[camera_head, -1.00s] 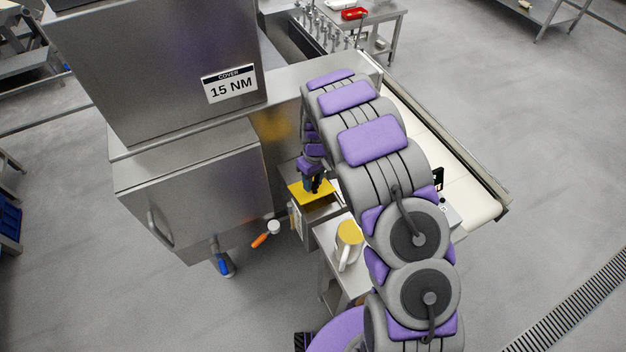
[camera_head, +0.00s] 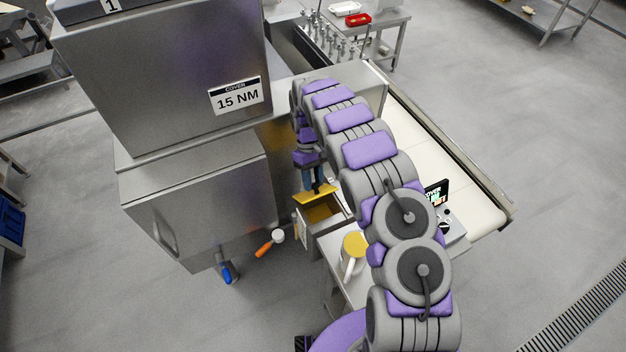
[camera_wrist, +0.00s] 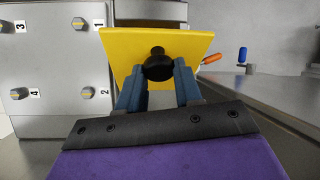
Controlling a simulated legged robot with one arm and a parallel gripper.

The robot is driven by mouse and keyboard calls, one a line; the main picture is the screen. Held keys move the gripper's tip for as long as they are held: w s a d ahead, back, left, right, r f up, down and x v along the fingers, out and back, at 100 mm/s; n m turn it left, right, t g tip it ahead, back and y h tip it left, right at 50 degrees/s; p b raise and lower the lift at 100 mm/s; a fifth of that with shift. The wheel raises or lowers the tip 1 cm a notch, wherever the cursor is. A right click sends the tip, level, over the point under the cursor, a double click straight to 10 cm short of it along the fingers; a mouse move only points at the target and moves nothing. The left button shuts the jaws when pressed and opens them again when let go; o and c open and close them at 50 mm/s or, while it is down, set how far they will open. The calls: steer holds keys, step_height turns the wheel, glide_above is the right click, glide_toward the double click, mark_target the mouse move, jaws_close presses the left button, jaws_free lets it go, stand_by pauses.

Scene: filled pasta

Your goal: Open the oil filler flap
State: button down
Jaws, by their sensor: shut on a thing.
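The oil filler flap is a yellow plate (camera_head: 314,194) on a steel box (camera_head: 324,224) at the machine's side. It stands raised and tilted, and the box's opening shows below it in the head view. In the wrist view the flap (camera_wrist: 130,52) fills the upper middle, with a black round knob (camera_wrist: 158,66) on its face. My gripper (camera_wrist: 159,80) has its two blue fingers on either side of the knob, shut on it. In the head view my gripper (camera_head: 318,182) is small and partly hidden behind my arm.
A jug with a yellow top (camera_head: 354,246) stands on a small steel table just in front of the box. An orange-handled lever (camera_head: 266,248) sticks out left of the box. The steel machine (camera_head: 200,200) stands at left, a conveyor belt (camera_head: 455,180) at right.

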steer(key=shift+w, duration=0.1)
steer(key=c, duration=0.7)
jaws_free()
steer(key=shift+c, duration=0.2)
steer(key=p+v, duration=0.3)
steer(key=v, duration=0.9)
steer(key=shift+a, duration=0.2)
